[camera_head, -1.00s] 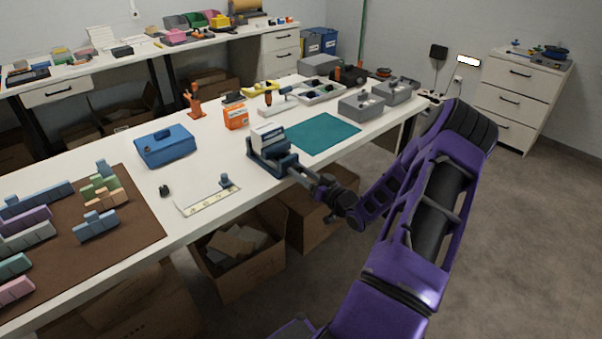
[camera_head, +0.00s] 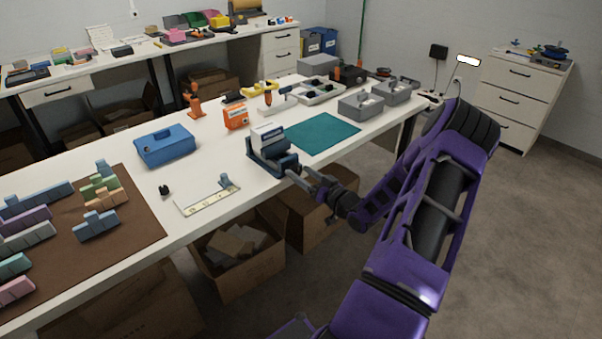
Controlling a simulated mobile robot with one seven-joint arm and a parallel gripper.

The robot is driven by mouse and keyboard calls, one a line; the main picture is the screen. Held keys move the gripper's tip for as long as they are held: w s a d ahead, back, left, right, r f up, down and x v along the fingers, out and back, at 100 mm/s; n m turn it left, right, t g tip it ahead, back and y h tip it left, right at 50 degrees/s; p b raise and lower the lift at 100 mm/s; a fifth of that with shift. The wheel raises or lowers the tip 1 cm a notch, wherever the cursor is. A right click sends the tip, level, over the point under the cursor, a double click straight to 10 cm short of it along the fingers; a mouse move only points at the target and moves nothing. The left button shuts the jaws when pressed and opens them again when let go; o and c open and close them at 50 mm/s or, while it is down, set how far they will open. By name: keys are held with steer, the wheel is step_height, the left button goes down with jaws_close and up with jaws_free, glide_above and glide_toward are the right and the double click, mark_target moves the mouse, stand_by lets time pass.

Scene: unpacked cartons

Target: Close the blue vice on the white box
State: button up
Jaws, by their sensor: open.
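The blue vice (camera_head: 262,163) stands near the front edge of the white bench. The white box (camera_head: 268,132) sits upright in the vice, between its jaws as far as I can see. Any gap between box and jaws is too small to tell. My gripper (camera_head: 306,180) is open at the front end of the vice, by its screw and handle, beyond the bench's front edge. The fingers point toward the vice. Whether they touch the handle I cannot tell.
A teal mat (camera_head: 322,132) lies right of the vice, with grey boxes (camera_head: 361,104) beyond it. An orange box (camera_head: 235,116) and a blue case (camera_head: 165,145) stand to the left. A ruler-like strip (camera_head: 207,197) lies near the front edge. Open cartons (camera_head: 243,255) stand below the bench.

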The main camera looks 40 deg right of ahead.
steer(key=s+d+p, duration=0.1)
steer(key=s, duration=1.5)
steer(key=shift+s+d, duration=0.15)
steer(key=shift+s, duration=0.2)
